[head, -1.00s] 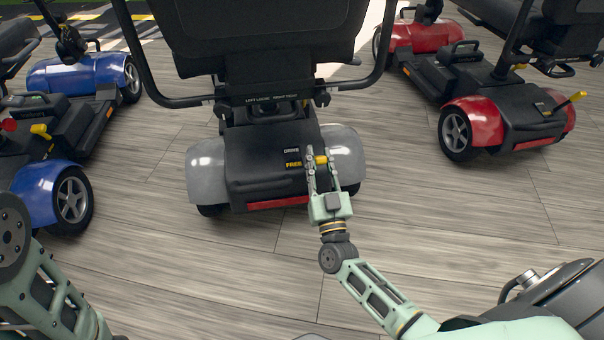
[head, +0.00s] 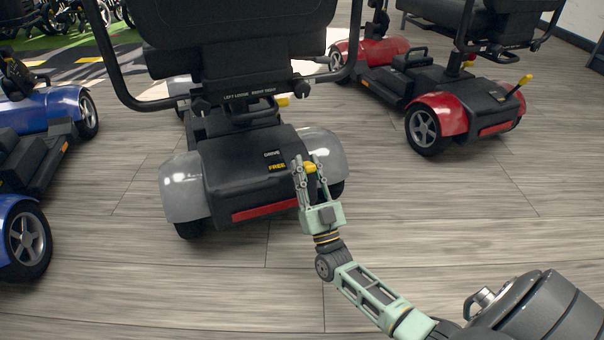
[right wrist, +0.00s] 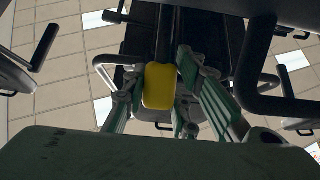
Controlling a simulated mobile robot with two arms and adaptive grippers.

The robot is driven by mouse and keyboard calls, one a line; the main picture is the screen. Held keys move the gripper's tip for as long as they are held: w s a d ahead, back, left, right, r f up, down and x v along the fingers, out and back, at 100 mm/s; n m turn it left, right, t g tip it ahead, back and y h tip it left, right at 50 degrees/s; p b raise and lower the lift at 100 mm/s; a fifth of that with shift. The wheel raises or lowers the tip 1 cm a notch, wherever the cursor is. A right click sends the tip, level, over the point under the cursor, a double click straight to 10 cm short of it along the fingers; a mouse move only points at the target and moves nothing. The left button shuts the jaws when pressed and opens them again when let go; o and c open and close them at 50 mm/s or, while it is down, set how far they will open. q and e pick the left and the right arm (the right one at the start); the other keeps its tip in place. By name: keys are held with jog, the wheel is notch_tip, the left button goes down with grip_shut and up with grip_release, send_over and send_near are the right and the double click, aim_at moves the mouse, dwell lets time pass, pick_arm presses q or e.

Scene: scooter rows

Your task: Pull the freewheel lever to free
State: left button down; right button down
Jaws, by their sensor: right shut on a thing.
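The grey scooter (head: 235,176) stands with its rear towards me in the middle of the head view. Its rear cover carries a DRIVE label (head: 272,154) and, below it, a FREE label (head: 277,166). The yellow grip of the freewheel lever (head: 310,168) is at the right of the FREE label. My right gripper (head: 309,164) is shut on this yellow grip, with a finger on each side. In the right wrist view the yellow grip (right wrist: 159,86) sits between the fingers; the lever's dark shaft runs up behind it. My left gripper is not in view.
A red scooter (head: 440,110) with a raised yellow lever (head: 525,80) stands at the right. A blue scooter (head: 20,230) stands at the left edge. The grey scooter's seat back (head: 240,35) overhangs its rear. The wooden floor (head: 150,290) in front is clear.

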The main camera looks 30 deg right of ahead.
aim_at(307, 163)
jog(key=shift+a+f, duration=0.1)
jog(key=shift+f, duration=0.05)
jog(key=c, duration=1.4)
grip_release()
notch_tip(307, 163, up, 10)
